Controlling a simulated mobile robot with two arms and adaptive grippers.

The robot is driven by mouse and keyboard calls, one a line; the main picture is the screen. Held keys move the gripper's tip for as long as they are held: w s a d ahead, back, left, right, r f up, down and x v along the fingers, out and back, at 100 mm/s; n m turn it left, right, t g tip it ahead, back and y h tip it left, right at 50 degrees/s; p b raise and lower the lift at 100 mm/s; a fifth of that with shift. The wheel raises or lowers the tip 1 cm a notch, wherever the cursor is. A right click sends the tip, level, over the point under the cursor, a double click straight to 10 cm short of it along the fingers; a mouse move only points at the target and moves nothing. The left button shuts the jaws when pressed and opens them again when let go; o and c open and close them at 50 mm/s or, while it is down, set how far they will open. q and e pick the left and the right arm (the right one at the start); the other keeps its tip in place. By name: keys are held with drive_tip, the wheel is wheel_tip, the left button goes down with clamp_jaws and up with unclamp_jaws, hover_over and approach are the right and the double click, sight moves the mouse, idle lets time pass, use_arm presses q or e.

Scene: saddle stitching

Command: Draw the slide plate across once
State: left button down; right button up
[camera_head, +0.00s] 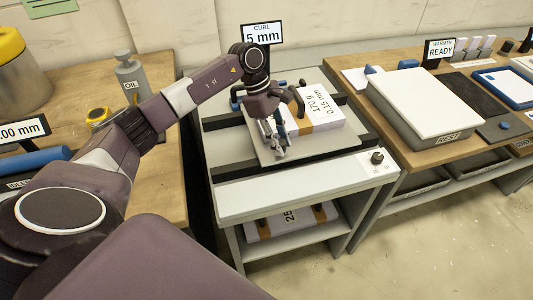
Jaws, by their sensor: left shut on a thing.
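The curl station is a grey bench (310,185) in the middle, with dark rails on top. A flat grey plate, which looks like the slide plate (335,142), lies across the rails. A stack of white paper (320,107) marked 170 g, 0.15 mm, with a brown band, lies over the plate. My left gripper (276,148) reaches down at the stack's left side, over the plate. Its fingers are shut on a part of the slide plate, and they hide the part they hold. My right gripper is not in view.
A sign (262,34) reading CURL 5 mm stands behind the station. A dark knob (377,157) sits at its front right. More paper (290,221) lies on the lower shelf. The right bench holds a white-topped rest block (430,100).

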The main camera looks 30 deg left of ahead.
sight(302, 149)
use_arm(q)
drive_tip(key=shift+w+d+b, duration=0.8)
drive_tip(key=shift+w+d, duration=0.15)
drive_tip(key=shift+w, duration=0.2)
drive_tip(key=shift+w+d+r+b, duration=0.1)
drive_tip(key=shift+w+d+b, duration=0.6)
drive_tip(key=shift+w+d, duration=0.5)
drive_tip(key=shift+w, duration=0.25)
drive_tip(key=shift+r, duration=0.15)
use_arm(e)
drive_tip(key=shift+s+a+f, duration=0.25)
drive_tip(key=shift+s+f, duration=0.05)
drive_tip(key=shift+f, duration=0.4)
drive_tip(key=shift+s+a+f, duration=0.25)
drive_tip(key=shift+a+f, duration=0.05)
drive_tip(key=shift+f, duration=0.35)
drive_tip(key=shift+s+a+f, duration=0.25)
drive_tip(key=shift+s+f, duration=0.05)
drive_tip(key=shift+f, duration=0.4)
